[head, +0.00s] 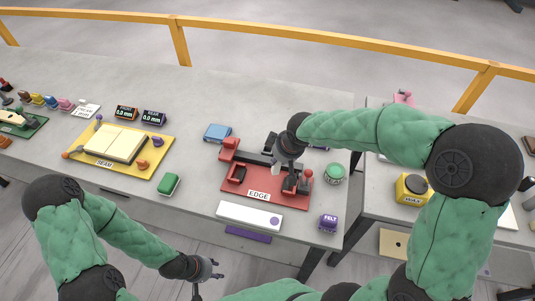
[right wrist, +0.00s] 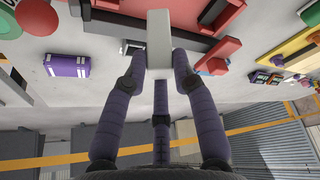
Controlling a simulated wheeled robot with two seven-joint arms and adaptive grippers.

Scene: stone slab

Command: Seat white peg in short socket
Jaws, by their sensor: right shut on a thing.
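My right gripper (head: 280,163) is over the red board labelled EDGE (head: 253,202). It is shut on the white peg (right wrist: 159,38), a pale block between the fingers in the right wrist view. The peg (head: 275,169) also shows as a small pale piece below the gripper in the head view. Whether it touches the board is unclear. The board carries dark and red fixtures; the arm and gripper cover part of them. I cannot tell which one is the short socket. My left gripper (head: 202,279) hangs low before the table's front edge; its fingers are too small to read.
A yellow board labelled BEAM (head: 118,150) lies left. A green block (head: 169,184), blue block (head: 217,132), white bar (head: 249,215), purple FELT block (head: 328,222) and green round tin (head: 335,173) surround the EDGE board. A gap separates the right table.

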